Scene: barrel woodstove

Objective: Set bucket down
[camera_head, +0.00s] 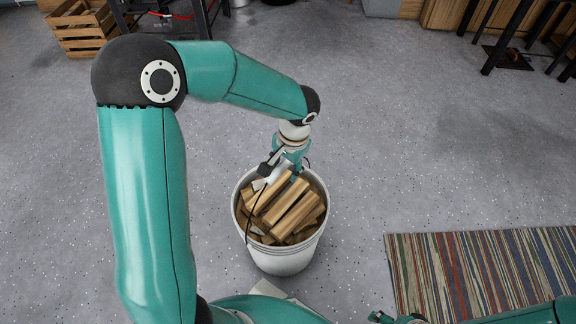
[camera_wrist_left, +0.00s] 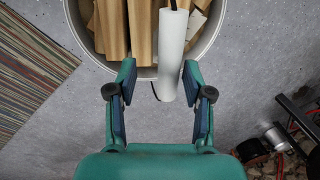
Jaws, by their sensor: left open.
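A white bucket (camera_head: 283,258) full of split firewood (camera_head: 288,212) stands upright on the grey floor. Its rim also shows at the top of the left wrist view (camera_wrist_left: 88,52). My left gripper (camera_head: 283,170) is over the bucket's far rim, pointing down. In the left wrist view its two fingers (camera_wrist_left: 160,68) are spread apart, with the white handle grip (camera_wrist_left: 171,50) showing between them, closer to the right finger. I cannot tell whether they touch it. Part of my right gripper (camera_head: 392,318) shows at the bottom edge of the head view, mostly cut off.
A striped rug (camera_head: 480,268) lies right of the bucket. A wooden crate (camera_head: 82,30) stands at the back left and dark furniture legs (camera_head: 505,38) at the back right. The floor around the bucket is mostly clear. Metal and dark items (camera_wrist_left: 280,135) show at right in the wrist view.

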